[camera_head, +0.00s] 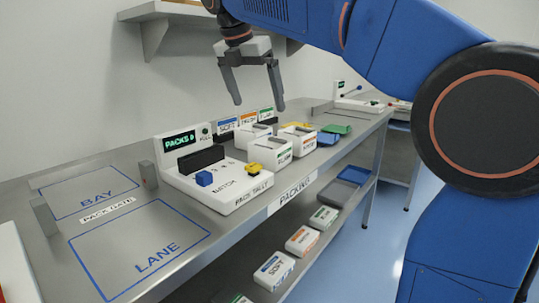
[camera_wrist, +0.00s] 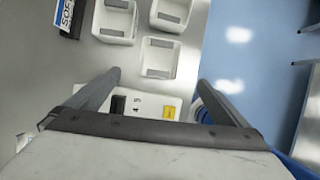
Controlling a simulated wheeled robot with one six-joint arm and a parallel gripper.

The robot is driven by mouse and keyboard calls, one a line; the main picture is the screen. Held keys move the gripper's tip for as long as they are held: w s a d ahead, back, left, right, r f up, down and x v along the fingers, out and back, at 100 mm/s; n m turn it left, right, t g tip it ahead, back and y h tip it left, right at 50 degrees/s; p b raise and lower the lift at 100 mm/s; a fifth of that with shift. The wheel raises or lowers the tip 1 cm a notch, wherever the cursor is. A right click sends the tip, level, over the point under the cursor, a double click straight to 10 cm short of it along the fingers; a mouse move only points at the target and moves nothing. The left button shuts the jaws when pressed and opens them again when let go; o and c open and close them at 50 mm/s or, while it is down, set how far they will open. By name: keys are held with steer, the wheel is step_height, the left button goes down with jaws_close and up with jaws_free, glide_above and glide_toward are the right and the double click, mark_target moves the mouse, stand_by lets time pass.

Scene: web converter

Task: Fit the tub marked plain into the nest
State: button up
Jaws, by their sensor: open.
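Three white open tubs stand grouped on the steel bench. I cannot tell which thing is the nest.
Blue and green trays (camera_head: 329,136) lie to the right. Marked LANE (camera_head: 160,257) and BAY areas are clear. Labelled packs (camera_head: 274,270) sit on the lower shelf.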

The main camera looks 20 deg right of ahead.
glide_toward(270, 145)
steer(key=s+f, duration=0.2)
steer(key=s, duration=0.3)
steer(key=shift+w+x, duration=0.15)
steer(key=shift+x, duration=1.2)
steer(key=shift+w+x, duration=0.15)
steer(key=shift+x, duration=1.25)
steer(key=shift+r, duration=0.1)
steer(key=c, duration=1.2)
